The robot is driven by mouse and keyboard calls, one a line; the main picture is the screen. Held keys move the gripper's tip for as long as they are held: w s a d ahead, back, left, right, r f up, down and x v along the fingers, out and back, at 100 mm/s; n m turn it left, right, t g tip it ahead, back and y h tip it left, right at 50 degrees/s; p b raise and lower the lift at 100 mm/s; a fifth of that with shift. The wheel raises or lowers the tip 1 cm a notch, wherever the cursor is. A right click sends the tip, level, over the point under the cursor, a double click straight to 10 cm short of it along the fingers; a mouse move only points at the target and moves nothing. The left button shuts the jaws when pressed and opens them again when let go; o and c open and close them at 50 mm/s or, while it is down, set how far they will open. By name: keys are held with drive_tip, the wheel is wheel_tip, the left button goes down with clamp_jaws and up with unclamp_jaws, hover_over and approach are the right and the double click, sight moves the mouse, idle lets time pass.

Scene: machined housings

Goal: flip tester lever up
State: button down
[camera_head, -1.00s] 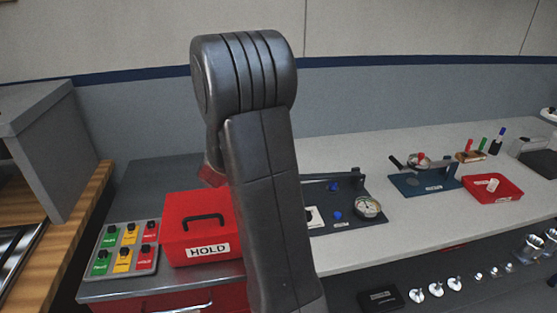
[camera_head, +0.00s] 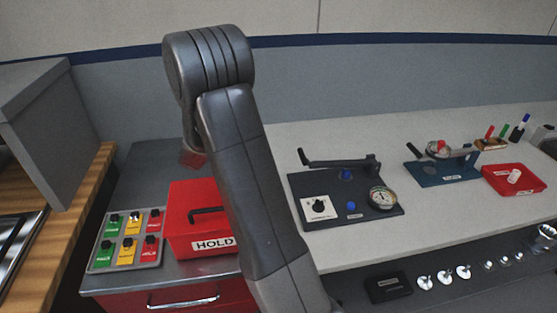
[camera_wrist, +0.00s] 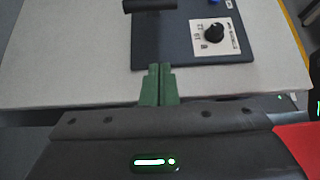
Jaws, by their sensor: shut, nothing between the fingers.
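The tester is a dark plate (camera_head: 347,217) on the light worktop, with a round gauge (camera_head: 383,197), a black knob on a white panel and blue fittings. Its dark lever (camera_head: 335,163) lies low and nearly level along the back, its free end to the left. In the wrist view the plate (camera_wrist: 175,50) is ahead of my gripper, and a black cylinder (camera_wrist: 150,5), seemingly the lever's grip, is cut by the top edge. My gripper (camera_wrist: 158,70) has green fingers pressed together, empty and apart from the lever. My arm hides it in the head view.
A red HOLD box (camera_head: 185,225) and a button panel (camera_head: 127,240) stand left of my arm. Right of the tester are a blue fixture (camera_head: 440,175) and a red tray (camera_head: 515,180). Open worktop lies between tester and fixture.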

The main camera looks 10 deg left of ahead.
drive_tip(key=p+x, duration=0.1)
drive_tip(key=x, duration=0.7)
drive_tip(key=shift+w+d+f, duration=0.1)
drive_tip(key=shift+d+f, duration=0.05)
drive_tip(key=shift+d, duration=0.2)
drive_tip(key=r, duration=0.1)
drive_tip(key=d+r+p, duration=0.1)
drive_tip(key=r, duration=0.1)
drive_tip(key=shift+w+r, duration=0.1)
drive_tip(key=shift+w, duration=0.05)
drive_tip(key=shift+w+r, duration=0.1)
drive_tip(key=shift+r, duration=0.15)
